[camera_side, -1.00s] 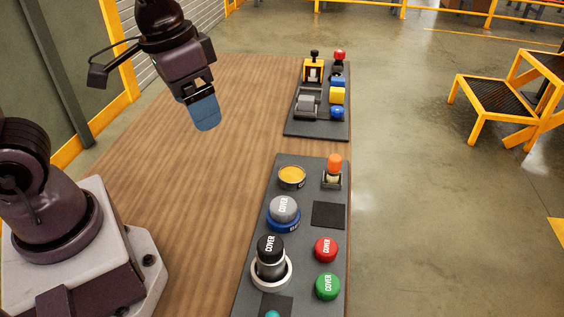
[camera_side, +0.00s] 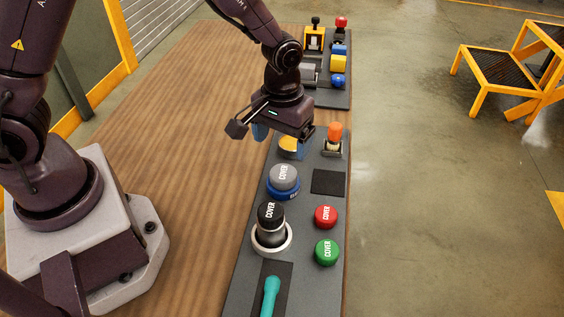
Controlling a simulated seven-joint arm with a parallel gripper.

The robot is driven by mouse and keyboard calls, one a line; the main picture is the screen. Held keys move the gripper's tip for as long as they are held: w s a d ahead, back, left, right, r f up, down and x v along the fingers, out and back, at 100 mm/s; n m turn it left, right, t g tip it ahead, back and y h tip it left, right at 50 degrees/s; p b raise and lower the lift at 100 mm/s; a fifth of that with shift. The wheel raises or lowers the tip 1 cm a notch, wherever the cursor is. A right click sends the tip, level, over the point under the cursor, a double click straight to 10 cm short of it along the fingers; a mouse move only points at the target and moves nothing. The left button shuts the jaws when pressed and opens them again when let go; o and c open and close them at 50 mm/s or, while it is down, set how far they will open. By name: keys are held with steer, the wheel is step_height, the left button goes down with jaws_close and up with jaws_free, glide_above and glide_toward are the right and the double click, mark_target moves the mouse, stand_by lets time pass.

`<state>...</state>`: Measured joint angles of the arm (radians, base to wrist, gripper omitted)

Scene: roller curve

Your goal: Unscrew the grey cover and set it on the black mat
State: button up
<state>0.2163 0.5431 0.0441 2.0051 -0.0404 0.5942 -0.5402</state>
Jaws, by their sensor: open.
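The grey cover (camera_side: 283,173), lettered "COVER", sits on a blue base (camera_side: 283,191) on the dark panel. A square black mat (camera_side: 330,182) lies flat and bare to its right. My gripper (camera_side: 284,136) is open and empty, pointing down over the panel behind the grey cover, near the yellow disc (camera_side: 289,146). One blue fingertip shows at its left. The gripper body partly hides the yellow disc. The gripper does not touch the grey cover.
A black cover (camera_side: 269,216) on a white-ringed post stands in front of the grey cover. A red cover (camera_side: 326,216) and a green cover (camera_side: 327,253) lie at the right. An orange-topped part (camera_side: 335,132) stands close to my gripper. A teal handle (camera_side: 271,296) is at the front.

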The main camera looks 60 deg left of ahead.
mark_target(280, 174)
step_height(280, 174, down, 10)
steer(key=shift+r, duration=0.25)
steer(key=c, duration=1.1)
steer(key=n, duration=0.6)
steer(key=shift+a+n, duration=0.1)
steer(key=shift+n, duration=0.3)
steer(key=shift+s+n, duration=0.1)
steer(key=shift+n, duration=0.2)
steer(key=shift+a, duration=0.1)
